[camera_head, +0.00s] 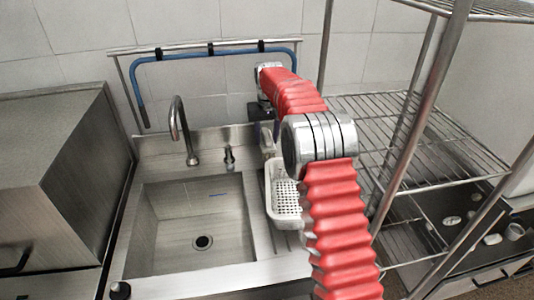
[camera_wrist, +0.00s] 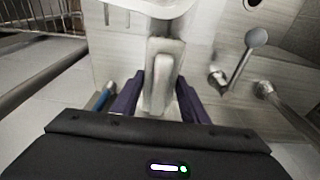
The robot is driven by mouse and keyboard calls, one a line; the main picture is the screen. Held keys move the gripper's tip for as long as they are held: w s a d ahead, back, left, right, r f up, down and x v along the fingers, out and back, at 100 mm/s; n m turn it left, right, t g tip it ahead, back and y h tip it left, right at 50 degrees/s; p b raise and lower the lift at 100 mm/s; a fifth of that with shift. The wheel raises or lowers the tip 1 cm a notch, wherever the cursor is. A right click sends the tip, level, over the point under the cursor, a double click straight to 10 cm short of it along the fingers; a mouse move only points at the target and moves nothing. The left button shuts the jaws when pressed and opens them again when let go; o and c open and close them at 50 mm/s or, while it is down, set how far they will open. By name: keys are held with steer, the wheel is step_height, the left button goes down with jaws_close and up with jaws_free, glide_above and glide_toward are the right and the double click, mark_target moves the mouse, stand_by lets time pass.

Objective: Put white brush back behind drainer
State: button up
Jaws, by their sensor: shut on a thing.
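The white brush (camera_wrist: 163,75) is between the purple fingers of my gripper (camera_wrist: 158,98) in the wrist view. It is pale and blocky, and its far end points toward the white drainer (camera_wrist: 145,6). In the head view, my gripper (camera_head: 264,122) is behind the drainer (camera_head: 271,186), near the wall, with the pale brush (camera_head: 267,143) hanging below it. The drainer is a perforated white basket at the right side of the sink. My red arm hides its right part. I cannot tell whether the brush touches the counter or the drainer.
The sink (camera_head: 190,225) is left of the drainer, with a tall faucet (camera_head: 181,130) and a small tap (camera_head: 230,157) behind it. A blue hose (camera_head: 205,56) hangs on a wall rail. A wire shelf rack (camera_head: 420,140) stands close on the right.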

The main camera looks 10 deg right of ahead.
mark_target(267, 137)
steer(key=shift+f, duration=1.2)
steer(key=shift+f, duration=1.9)
steer(key=shift+f, duration=0.1)
steer(key=o, duration=1.1)
steer(key=shift+c, duration=0.2)
steer(key=r, duration=0.3)
steer(key=s+r, duration=0.1)
steer(key=r, duration=0.7)
steer(key=shift+s+r, duration=0.15)
steer(key=shift+s, duration=0.15)
steer(key=shift+s+r, duration=0.1)
steer(key=shift+r, duration=0.3)
